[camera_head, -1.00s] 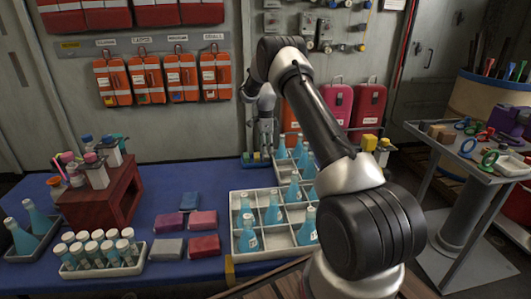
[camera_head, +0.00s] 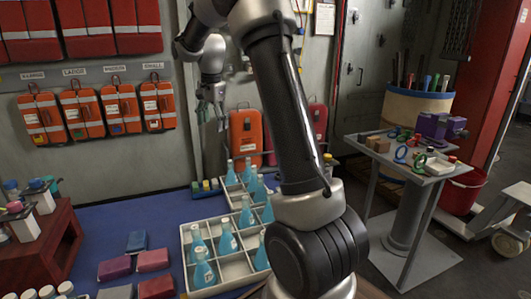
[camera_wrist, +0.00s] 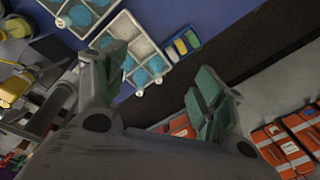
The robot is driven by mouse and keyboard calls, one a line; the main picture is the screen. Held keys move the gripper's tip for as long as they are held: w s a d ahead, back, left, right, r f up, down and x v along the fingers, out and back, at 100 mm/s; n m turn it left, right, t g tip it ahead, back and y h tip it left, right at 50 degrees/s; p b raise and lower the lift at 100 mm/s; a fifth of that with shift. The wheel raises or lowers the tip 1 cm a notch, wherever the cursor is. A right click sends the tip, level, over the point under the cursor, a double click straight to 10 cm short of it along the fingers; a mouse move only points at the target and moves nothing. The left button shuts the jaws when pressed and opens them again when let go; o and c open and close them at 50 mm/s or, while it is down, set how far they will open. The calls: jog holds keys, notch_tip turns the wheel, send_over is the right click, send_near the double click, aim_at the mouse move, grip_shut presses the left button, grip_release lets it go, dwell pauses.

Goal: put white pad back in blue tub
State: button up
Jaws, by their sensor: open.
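My gripper (camera_head: 212,106) is open and empty, raised in front of the grey wall above the back edge of the blue-covered table. In the wrist view, its two green-padded fingers (camera_wrist: 165,88) stand wide apart with nothing between them.
White divided trays (camera_head: 222,222) with blue bottles stand beside my arm. A small holder (camera_head: 205,187) with coloured blocks sits at the table's back edge. A dark red stand (camera_head: 42,250) is at left. A side table (camera_head: 408,163) at right holds loose items. Orange packs (camera_head: 120,108) hang on the wall.

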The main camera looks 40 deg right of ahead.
jog(key=s+a+r+n+t, duration=0.15)
jog(key=s+r+n, duration=0.25)
jog(key=s, duration=0.6)
jog(key=s+a+r+n, duration=0.2)
jog(key=s+r+n, duration=0.2)
jog(key=s, duration=0.6)
jog(key=s+a+f+n, duration=0.1)
jog(key=s+f+n, duration=0.1)
jog(key=s, duration=0.6)
jog(key=s+a+f+n+t, duration=0.1)
jog(key=s+f+n, duration=0.2)
jog(key=s, duration=0.6)
jog(key=shift+n, duration=0.7)
jog(key=shift+w, duration=0.1)
